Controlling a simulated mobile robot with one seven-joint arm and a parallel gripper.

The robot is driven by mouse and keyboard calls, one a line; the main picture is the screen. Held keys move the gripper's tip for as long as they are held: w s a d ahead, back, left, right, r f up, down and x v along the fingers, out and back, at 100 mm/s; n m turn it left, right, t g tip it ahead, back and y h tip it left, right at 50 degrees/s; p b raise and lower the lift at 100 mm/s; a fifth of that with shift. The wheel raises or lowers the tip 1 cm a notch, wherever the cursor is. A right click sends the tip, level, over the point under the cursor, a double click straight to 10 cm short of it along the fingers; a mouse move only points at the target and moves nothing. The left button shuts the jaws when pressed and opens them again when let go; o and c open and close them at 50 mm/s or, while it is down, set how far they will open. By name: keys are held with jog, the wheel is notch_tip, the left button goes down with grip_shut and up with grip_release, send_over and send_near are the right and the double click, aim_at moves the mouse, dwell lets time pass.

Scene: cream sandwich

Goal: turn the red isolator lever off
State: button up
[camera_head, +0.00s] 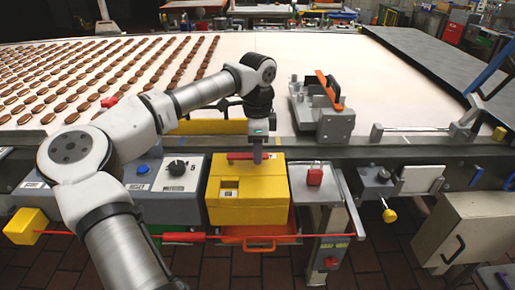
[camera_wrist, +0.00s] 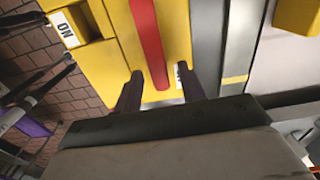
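The yellow isolator box (camera_head: 240,205) stands at the front edge of the conveyor. Its red lever (camera_head: 238,156) lies crosswise along the top of the box. The lever also shows in the wrist view (camera_wrist: 148,35) as a long red bar. A white "ON" label (camera_wrist: 66,30) is at the left on the yellow face; another white label (camera_wrist: 180,72) is partly hidden by the right finger. My gripper (camera_head: 257,158) points down at the lever. In the wrist view, my gripper (camera_wrist: 160,78) is open, one finger each side of the lever's near end, with gaps visible.
A red padlock (camera_head: 314,177) sits on the grey shelf right of the box. A grey panel with a black knob (camera_head: 177,168) is to the left. An orange tray (camera_head: 258,240) is below. A grey fixture with an orange bar (camera_head: 328,88) stands behind, on the conveyor.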

notch_tip(320, 180, up, 14)
jog(key=b, duration=0.2)
dwell(0.5)
jog(key=shift+f, duration=0.1)
